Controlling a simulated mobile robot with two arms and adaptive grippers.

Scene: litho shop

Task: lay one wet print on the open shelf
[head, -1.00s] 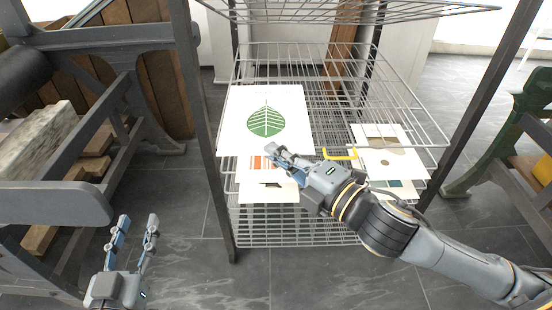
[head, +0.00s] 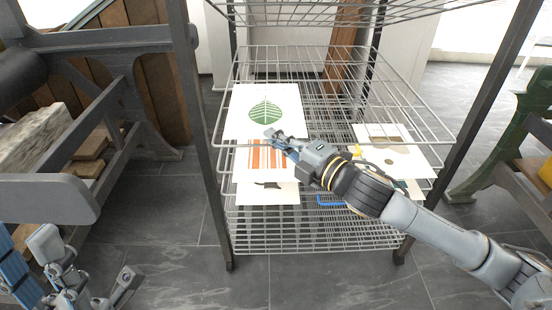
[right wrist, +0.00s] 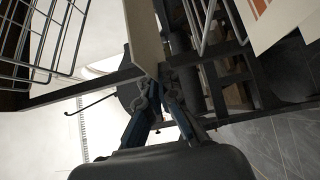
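The wire rack (head: 300,232) stands in the middle of the head view with several shelves. A white print with a green leaf (head: 264,108) is over the left part of a middle shelf; I cannot tell whether it rests on the wires. My right gripper (head: 272,137) is at its near edge. In the right wrist view its fingers (right wrist: 153,88) close on a pale sheet (right wrist: 145,38) seen edge-on. My left gripper (head: 85,272) is at the lower left, partly cut off, its fingers apart and empty.
An orange-striped print (head: 268,158) and a print with a dark shape (head: 268,193) lie lower at left. A print with beige shapes (head: 410,158) lies at right. A yellow clip (head: 357,149) and blue clip (head: 330,201) show. Dark posts (head: 202,130) flank the rack.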

